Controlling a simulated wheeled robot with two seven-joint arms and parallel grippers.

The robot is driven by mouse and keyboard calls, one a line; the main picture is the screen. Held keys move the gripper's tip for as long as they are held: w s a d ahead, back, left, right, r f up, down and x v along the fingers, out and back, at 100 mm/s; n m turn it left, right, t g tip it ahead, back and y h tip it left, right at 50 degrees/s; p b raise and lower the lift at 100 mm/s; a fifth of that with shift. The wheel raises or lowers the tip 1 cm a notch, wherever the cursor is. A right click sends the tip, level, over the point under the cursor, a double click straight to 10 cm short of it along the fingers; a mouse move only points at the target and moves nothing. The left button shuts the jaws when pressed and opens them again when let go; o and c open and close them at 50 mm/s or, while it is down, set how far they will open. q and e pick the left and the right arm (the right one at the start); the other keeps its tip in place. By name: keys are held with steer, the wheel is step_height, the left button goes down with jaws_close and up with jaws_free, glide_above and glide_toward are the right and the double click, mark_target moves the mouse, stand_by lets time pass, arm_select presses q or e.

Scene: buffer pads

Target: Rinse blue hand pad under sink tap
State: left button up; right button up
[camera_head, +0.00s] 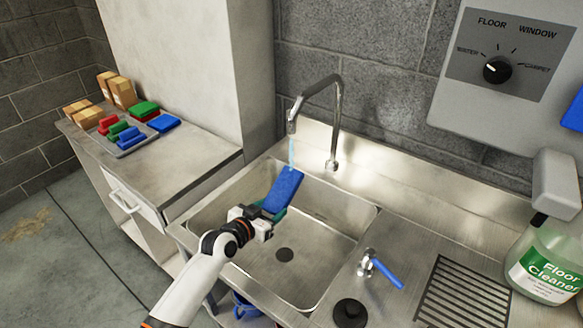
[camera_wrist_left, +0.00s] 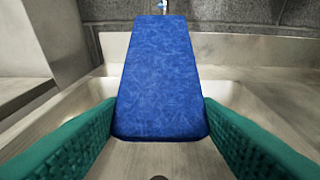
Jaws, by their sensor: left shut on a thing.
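The blue hand pad (camera_head: 284,188) is held over the sink basin (camera_head: 325,245), tilted with its far end raised. My left gripper (camera_head: 266,216) is shut on the pad's near end. In the left wrist view the pad (camera_wrist_left: 160,75) stretches away from between the two green fingers (camera_wrist_left: 160,135). The curved metal tap (camera_head: 336,110) stands at the sink's back edge. A thin pale-blue stream (camera_head: 291,152) falls from its spout onto or close to the pad's far end; the exact contact is hard to tell. My right gripper is not in view.
A blue lever handle (camera_head: 385,272) sits on the counter right of the basin, near a drain grate (camera_head: 462,298) and a floor cleaner bottle (camera_head: 548,262). A side counter (camera_head: 190,152) at left holds a tray (camera_head: 125,146) of coloured pads and several cartons (camera_head: 122,92).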

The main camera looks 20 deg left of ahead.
arm_select(q)
steer(key=s+a+p, duration=0.3)
steer(key=s, duration=0.8)
steer(key=shift+a, duration=0.15)
stand_by(0.3)
steer(key=s+d+r+b, duration=0.1)
steer(key=d+r+b, duration=0.1)
steer(key=d+r, duration=0.5)
steer(key=s+r+n+y+b, duration=0.1)
steer(key=s+r+n+y, duration=0.2)
steer(key=r, duration=0.3)
steer(key=shift+a+r+t+y, duration=0.2)
steer(key=shift+t+y, duration=0.1)
steer(key=shift+y, duration=0.4)
steer(key=shift+s+f, duration=0.1)
